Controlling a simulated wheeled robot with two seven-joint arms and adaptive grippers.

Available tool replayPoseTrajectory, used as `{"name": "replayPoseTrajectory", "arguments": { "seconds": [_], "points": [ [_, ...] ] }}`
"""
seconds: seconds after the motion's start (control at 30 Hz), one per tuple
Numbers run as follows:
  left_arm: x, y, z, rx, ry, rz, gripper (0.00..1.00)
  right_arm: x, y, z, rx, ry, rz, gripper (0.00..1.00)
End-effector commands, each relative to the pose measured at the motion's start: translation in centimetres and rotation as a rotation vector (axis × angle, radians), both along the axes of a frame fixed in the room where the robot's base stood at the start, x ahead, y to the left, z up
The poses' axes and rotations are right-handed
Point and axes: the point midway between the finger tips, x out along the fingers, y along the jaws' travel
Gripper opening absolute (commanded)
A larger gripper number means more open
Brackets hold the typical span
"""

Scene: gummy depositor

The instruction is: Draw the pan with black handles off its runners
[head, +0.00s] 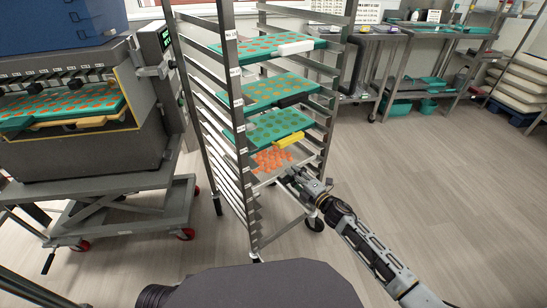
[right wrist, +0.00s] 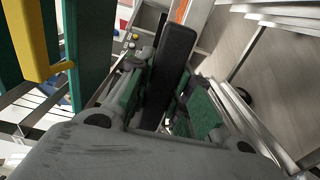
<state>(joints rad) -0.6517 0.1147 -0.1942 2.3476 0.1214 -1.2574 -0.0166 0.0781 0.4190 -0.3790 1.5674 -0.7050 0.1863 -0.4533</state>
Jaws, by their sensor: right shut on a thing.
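A shallow metal pan (head: 297,157) with orange pieces lies on the rack's runners, below the tray with the yellow handle. My right gripper (head: 307,184) is at the pan's front edge. In the right wrist view, its green-padded fingers close on a black handle (right wrist: 172,70); in the head view the gripper hides this handle. A green tray (head: 280,90) higher up also shows a black handle (head: 295,100). My left gripper is not in view.
The upright rack (head: 230,75) also holds a green tray with a yellow handle (head: 288,141) just above my gripper and one with a white handle (head: 296,48) at the top. A depositor machine (head: 90,140) stands left. Floor (head: 420,180) to the right is clear.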

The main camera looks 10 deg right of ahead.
Motion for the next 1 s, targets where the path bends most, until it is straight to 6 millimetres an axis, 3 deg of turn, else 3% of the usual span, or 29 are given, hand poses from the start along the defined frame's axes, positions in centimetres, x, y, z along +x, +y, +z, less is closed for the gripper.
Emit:
{"name": "replayPoseTrajectory", "arguments": {
  "seconds": [0.53,1.0],
  "points": [
    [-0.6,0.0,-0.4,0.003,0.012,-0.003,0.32,-0.1,-0.1,0.1,0.0,-0.001,0.001,0.0],
    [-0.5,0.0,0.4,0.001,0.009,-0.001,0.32,-2.2,-1.2,0.1,0.0,0.0,0.0,0.0]
  ]
}}
